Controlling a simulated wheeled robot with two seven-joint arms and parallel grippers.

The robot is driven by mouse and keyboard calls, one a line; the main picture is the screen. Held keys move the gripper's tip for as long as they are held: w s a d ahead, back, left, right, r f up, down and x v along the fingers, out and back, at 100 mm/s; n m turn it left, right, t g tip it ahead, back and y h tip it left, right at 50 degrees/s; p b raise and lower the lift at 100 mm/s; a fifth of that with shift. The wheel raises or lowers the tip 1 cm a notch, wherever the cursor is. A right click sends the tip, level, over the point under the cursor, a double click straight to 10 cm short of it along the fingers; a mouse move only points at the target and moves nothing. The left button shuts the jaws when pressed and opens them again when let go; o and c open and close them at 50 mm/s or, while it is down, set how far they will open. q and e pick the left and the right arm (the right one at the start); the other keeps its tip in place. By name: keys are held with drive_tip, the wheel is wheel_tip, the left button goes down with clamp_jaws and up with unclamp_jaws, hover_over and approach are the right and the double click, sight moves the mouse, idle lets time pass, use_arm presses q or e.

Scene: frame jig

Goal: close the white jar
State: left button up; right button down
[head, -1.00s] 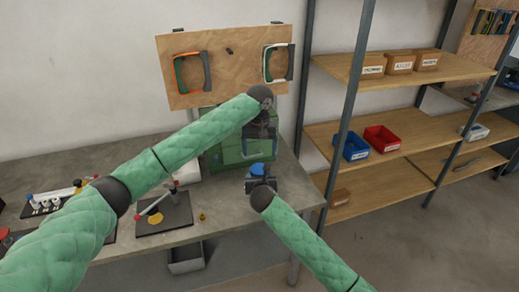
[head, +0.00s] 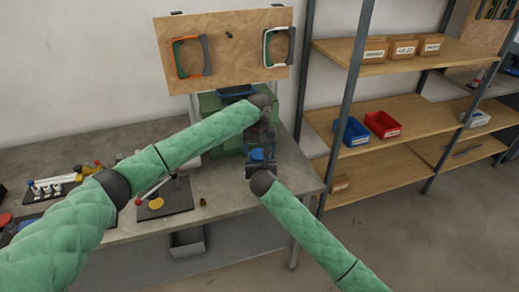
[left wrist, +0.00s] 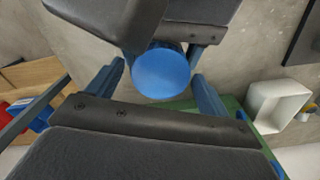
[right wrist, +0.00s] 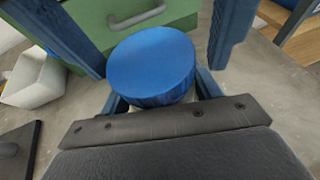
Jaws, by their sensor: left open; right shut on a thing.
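A round blue lid (right wrist: 152,65) sits on top of the white jar (right wrist: 182,106), of which only a pale sliver shows beneath it. I cannot tell how tightly the lid is seated. My right gripper (right wrist: 160,100) is shut on the jar below the lid. The lid also shows from above in the left wrist view (left wrist: 163,75) and in the head view (head: 257,154). My left gripper (left wrist: 155,90) is open above the jar. Its two blue fingers are on either side of the lid, with gaps visible.
A green cabinet (right wrist: 187,12) with a handle stands just behind the jar. A white open bin (left wrist: 277,104) is beside it. The workbench (head: 225,187) holds a black fixture (head: 165,205) at left. Shelves (head: 390,125) with bins stand at right.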

use_arm(q)
drive_tip(key=c, duration=1)
drive_tip(key=shift+m, duration=1)
drive_tip(key=o, duration=1.1)
drive_tip(key=shift+r, duration=0.15)
drive_tip(key=shift+r, duration=2.15)
drive_tip(key=shift+c, duration=1.4)
drive_tip(key=shift+r+m, duration=1.3)
drive_tip(key=shift+r, duration=0.45)
